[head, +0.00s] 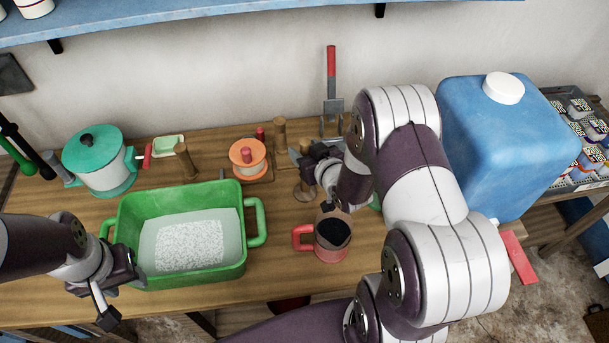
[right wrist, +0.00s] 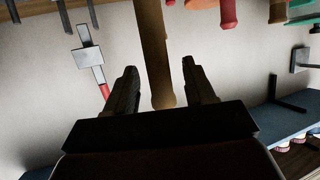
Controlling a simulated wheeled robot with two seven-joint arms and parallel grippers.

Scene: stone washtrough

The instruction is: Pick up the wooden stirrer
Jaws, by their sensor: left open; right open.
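The wooden stirrer (right wrist: 152,50) is a brown upright stick in the right wrist view, which looks upside down. Its rounded top end lies between the fingers of my right gripper (right wrist: 159,67), with gaps on both sides. In the head view I take it as the wooden piece (head: 304,181) under my right gripper (head: 306,158); its upper part is hidden by the gripper. My right gripper is open and empty. My left gripper (head: 122,293) is open and empty at the near left corner of the green tub (head: 250,187).
A red mug (head: 331,254) with dark contents stands nearer, below my right arm. A wooden peg (head: 280,133) and orange spool (head: 247,155) stand left of the right gripper. A red-handled tool (head: 331,65) is behind. A blue canister (head: 500,145) stands right, a teal pot (head: 100,163) left.

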